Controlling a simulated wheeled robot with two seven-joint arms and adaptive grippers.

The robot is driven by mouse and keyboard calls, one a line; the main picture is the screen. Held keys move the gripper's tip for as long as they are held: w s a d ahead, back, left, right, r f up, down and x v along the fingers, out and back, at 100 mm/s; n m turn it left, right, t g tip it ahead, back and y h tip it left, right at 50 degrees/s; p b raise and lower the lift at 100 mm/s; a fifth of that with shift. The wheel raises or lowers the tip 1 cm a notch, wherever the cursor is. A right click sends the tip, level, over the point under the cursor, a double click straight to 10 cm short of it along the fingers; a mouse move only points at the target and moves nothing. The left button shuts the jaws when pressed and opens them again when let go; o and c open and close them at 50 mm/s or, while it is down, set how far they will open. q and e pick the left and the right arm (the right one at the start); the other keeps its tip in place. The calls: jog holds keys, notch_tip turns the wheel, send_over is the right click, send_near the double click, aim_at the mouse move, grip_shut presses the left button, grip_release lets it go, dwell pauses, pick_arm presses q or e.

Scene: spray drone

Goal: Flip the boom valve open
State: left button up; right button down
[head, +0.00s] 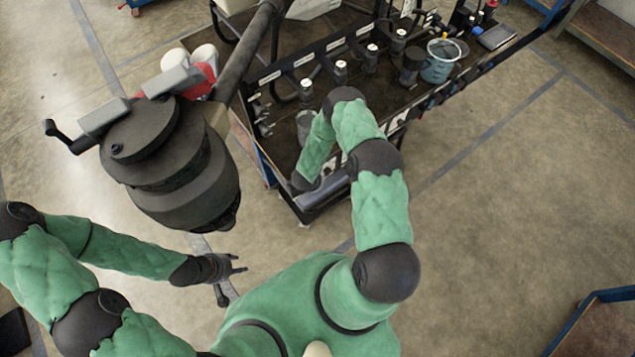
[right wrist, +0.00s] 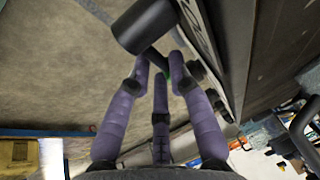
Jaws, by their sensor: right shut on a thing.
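In the right wrist view, the purple fingers of my right gripper (right wrist: 162,75) are closed around a thin dark lever (right wrist: 156,57). The lever runs down from a thick black cylinder (right wrist: 145,24), beside a pale lettered plate on the edge of the cart. It looks like the boom valve's handle; a small bit of green shows between the fingertips. In the head view my right arm bends down to the near-left corner of the cart, and its fingers are mostly hidden. My left gripper (head: 236,268) hangs open and empty over the floor, apart from the cart.
The dark-topped cart (head: 330,100) carries several valve-like fittings and a blue-tinted beaker (head: 441,60). A large black tank-like body (head: 170,160) stands to the left, with a thick dark boom rising from it.

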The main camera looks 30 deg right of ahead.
jog(key=c, duration=1.2)
grip_release()
jog(key=shift+w+a+r, duration=0.15)
jog(key=shift+w, duration=0.15)
jog(key=shift+s, duration=0.15)
jog(key=v, duration=1.2)
jog(key=s+a+r+n+g+y+b, duration=0.1)
jog(key=s+a+n+y+b, duration=0.3)
jog(key=s+a+n+y, duration=0.4)
jog(key=s+a+n+g, duration=0.1)
jog(key=s+a+n, duration=0.5)
jog(key=a+n, duration=0.1)
jog(key=shift+s+a, duration=0.4)
jog(key=shift+a, duration=0.05)
